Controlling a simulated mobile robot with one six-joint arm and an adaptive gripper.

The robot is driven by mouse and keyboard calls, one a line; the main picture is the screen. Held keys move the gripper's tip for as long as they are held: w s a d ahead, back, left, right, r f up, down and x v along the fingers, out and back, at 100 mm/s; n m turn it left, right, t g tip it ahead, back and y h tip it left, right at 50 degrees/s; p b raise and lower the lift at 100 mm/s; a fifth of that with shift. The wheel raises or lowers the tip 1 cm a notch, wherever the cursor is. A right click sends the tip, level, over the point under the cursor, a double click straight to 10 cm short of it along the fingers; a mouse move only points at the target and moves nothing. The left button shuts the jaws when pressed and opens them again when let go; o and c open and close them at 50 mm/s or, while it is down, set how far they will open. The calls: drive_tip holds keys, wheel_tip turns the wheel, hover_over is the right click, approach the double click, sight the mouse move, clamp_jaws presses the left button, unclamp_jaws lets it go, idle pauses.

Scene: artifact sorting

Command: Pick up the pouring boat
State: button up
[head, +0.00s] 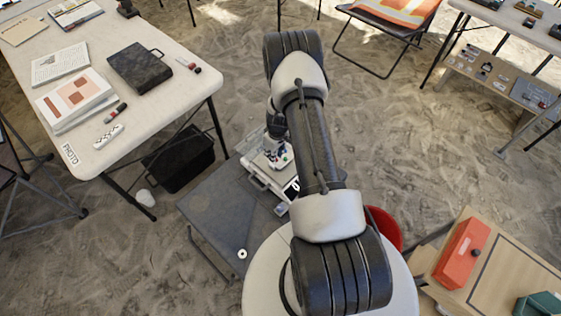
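I cannot make out a pouring boat for certain in the head view. My arm rises through the middle of the picture and folds over at the top. Its wrist end hangs down on the left side of the upper link, partly hidden by it. My gripper (275,153) seems to be the small dark and light shape below the wrist, over a white case (259,186). It is too small and too covered to show its fingers or anything between them.
A grey low platform (215,220) with a small white ring (242,254) lies left of my base. A white table (150,100) holds books and a dark case (140,70). A red box (462,253) and green tray (540,305) are lower right. Sand lies between.

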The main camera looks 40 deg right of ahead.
sight(272, 164)
drive_tip(key=f+b, duration=0.1)
drive_tip(key=f, duration=0.2)
drive_tip(key=w+f+b, duration=0.1)
drive_tip(key=f, duration=0.2)
drive_tip(key=f+b, duration=0.1)
drive_tip(key=f, duration=0.1)
drive_tip(key=shift+w+f, duration=0.15)
drive_tip(key=shift+f, duration=0.25)
drive_tip(key=shift+r, duration=0.1)
drive_tip(key=shift+c, duration=0.2)
clamp_jaws()
